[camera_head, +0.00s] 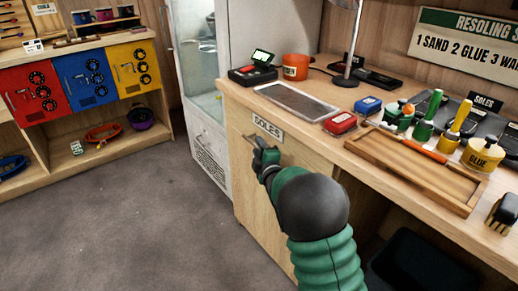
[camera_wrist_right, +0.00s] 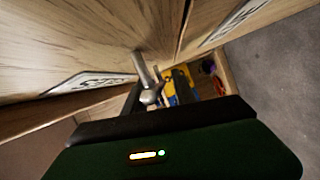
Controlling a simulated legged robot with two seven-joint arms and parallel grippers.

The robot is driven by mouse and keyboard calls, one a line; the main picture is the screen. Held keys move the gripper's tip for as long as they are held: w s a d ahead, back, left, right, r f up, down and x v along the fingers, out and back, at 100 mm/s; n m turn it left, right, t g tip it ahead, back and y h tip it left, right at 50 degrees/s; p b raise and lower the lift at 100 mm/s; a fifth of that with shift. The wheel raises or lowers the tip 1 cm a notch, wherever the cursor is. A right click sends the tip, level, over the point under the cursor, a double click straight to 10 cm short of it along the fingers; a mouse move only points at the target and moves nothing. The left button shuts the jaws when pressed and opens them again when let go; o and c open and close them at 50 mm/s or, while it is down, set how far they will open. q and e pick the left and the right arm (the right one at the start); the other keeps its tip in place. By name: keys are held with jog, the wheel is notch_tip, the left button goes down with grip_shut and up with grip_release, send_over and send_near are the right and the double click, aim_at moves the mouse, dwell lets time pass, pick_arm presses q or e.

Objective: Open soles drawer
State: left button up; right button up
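The soles drawer is in the front of the wooden bench, with a white SOLES label (camera_head: 267,127) near its top. The drawer front looks flush with the bench in the head view. In the right wrist view, the handle (camera_wrist_right: 145,70) stands out from the wood between the two dark fingers of my right gripper (camera_wrist_right: 160,93). The fingers are apart, with a gap on the right of the handle. My left gripper is in neither view.
The benchtop holds a wooden tray (camera_head: 415,170), a red tin (camera_head: 340,123), a yellow glue pot (camera_head: 482,154) and an orange mug (camera_head: 296,67). A glass-door cabinet (camera_head: 205,100) stands left of the bench. The grey floor (camera_head: 130,220) ahead of the drawer is clear.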

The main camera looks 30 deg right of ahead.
jog(key=shift+c, duration=0.3)
grip_shut()
jog(key=shift+s+f, duration=0.1)
jog(key=shift+f, duration=0.1)
dwell(0.9)
